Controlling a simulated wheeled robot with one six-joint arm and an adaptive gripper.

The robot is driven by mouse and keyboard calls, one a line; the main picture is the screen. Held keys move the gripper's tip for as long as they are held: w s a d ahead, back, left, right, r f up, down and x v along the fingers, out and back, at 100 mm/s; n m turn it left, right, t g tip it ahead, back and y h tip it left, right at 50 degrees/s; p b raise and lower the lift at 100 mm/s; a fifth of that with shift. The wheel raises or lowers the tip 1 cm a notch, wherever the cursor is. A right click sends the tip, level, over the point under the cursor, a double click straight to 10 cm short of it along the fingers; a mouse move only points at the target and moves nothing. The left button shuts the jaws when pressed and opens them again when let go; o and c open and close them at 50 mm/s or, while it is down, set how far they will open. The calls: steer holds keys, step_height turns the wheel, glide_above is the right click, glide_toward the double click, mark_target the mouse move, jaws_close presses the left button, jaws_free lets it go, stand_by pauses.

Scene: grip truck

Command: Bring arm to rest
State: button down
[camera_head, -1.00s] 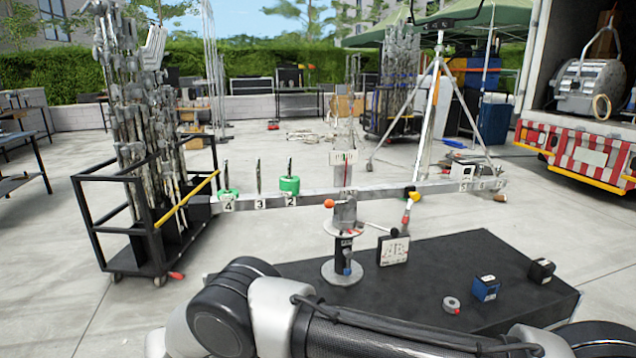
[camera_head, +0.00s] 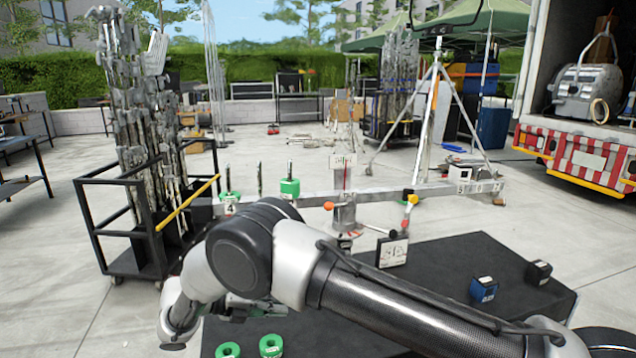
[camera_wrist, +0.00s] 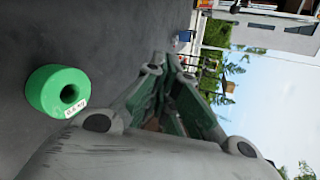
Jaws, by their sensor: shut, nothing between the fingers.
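My arm (camera_head: 380,290) crosses the lower part of the head view, bent at a dark joint, with its wrist hanging down at the left. My gripper (camera_wrist: 173,62) is shut and empty in the wrist view, its green-and-grey fingers together. In the head view, the gripper is low beside the wrist and mostly hidden by my arm. A green ring weight (camera_wrist: 62,92) with a label lies on the dark surface, to the left of and apart from the fingers. Two green ring weights (camera_head: 271,345) show at the bottom of the head view.
A black tabletop (camera_head: 440,265) holds a blue block (camera_head: 484,289), a black block (camera_head: 538,272) and a white sign (camera_head: 392,252). A balance beam (camera_head: 376,194) with green weights on pegs stands behind my arm. A black cart (camera_head: 125,262) stands left, a truck (camera_head: 590,150) right.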

steer(key=w+d+r+m+g+y, duration=0.25)
steer(key=d+r+m, duration=0.35)
steer(key=d+r, duration=0.35)
steer(key=w+d+r+m+g+y, duration=0.25)
steer(key=d+r+m, duration=0.45)
steer(key=r, duration=0.4)
steer(key=s+d+r+m+y, duration=0.25)
steer(key=d+r+m, duration=0.2)
steer(key=d, duration=0.45)
steer(key=s+d+r+m+y, duration=0.1)
steer(key=s+d+r+m, duration=0.3)
steer(key=d+r, duration=0.3)
steer(key=s+d+m+t+y, duration=0.2)
steer(key=s+d+m, duration=0.5)
steer(key=s, duration=0.4)
steer(key=s+d+m+t+y, duration=0.2)
steer(key=s+d+m+t, duration=0.1)
steer(key=s+d+m, duration=0.4)
steer(key=s+m, duration=0.1)
steer(key=s, duration=0.2)
steer(key=shift+s+d+r, duration=0.25)
steer(key=shift+s+r, duration=0.1)
